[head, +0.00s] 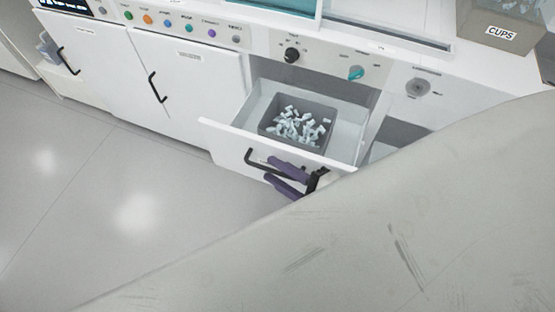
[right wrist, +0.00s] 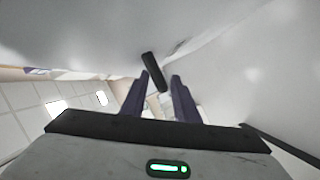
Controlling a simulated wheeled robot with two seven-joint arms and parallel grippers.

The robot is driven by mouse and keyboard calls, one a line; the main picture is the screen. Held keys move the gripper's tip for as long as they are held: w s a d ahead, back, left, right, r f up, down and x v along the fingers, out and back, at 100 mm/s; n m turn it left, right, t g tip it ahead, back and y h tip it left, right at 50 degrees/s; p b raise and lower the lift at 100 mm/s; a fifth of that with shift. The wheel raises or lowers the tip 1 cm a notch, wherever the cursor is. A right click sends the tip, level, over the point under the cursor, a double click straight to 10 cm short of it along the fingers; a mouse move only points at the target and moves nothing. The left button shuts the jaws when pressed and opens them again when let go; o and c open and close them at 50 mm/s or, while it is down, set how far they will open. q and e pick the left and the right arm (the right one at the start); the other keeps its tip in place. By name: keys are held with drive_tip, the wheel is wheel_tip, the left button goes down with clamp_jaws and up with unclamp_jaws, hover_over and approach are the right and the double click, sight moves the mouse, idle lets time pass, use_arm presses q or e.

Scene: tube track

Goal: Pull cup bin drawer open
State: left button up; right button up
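The cup bin drawer (head: 228,138) is a white drawer pulled out from the cabinet. A grey bin (head: 328,139) filled with small white cup-like pieces sits inside it. Its black bar handle (head: 250,158) is on the drawer front and also shows in the right wrist view (right wrist: 152,68). My right gripper (head: 268,169) has two purple fingers, which stand apart with the handle between or just ahead of their tips; it also shows in the right wrist view (right wrist: 161,76). A gap shows beside the handle, and firm contact is not visible. My left gripper is not in view.
White cabinet doors with black handles (head: 156,87) stand left of the drawer. Knobs (head: 292,55) line the panel above. A box labelled CUPS (head: 502,30) stands on the counter at the right. The grey floor (head: 110,190) before the cabinets is clear. A large pale surface covers the lower right.

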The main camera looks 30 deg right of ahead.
drive_tip(key=v, duration=1)
drive_tip(key=shift+s, duration=0.1)
idle(0.4)
